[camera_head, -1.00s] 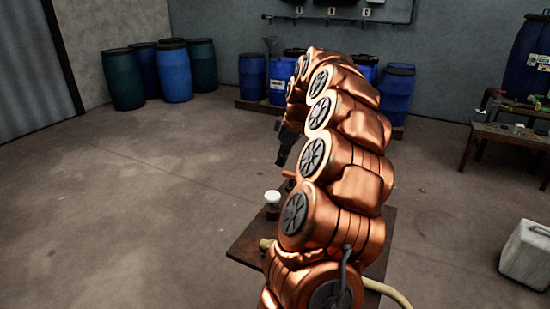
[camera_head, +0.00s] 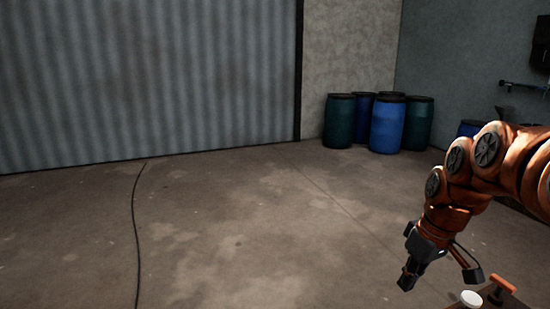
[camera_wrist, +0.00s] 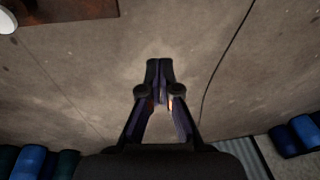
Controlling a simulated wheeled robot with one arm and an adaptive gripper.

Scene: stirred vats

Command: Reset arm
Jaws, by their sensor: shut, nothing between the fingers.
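My gripper (camera_head: 408,280) hangs from my copper-coloured arm at the right of the head view, pointing down. In the wrist view my gripper (camera_wrist: 159,65) has its fingertips together, with bare concrete floor beyond them. It holds nothing. A small brown table (camera_head: 520,303) with a white-lidded container (camera_head: 471,299) is to the right of my gripper at the bottom edge of the head view. A corner of the table (camera_wrist: 75,10) also shows at the top left of the wrist view.
Several blue and green drums (camera_head: 388,125) stand by the back wall. A grey corrugated door (camera_head: 150,80) fills the left of the head view. A dark cable (camera_head: 134,220) runs along the floor (camera_head: 240,225), which is otherwise clear at centre and left.

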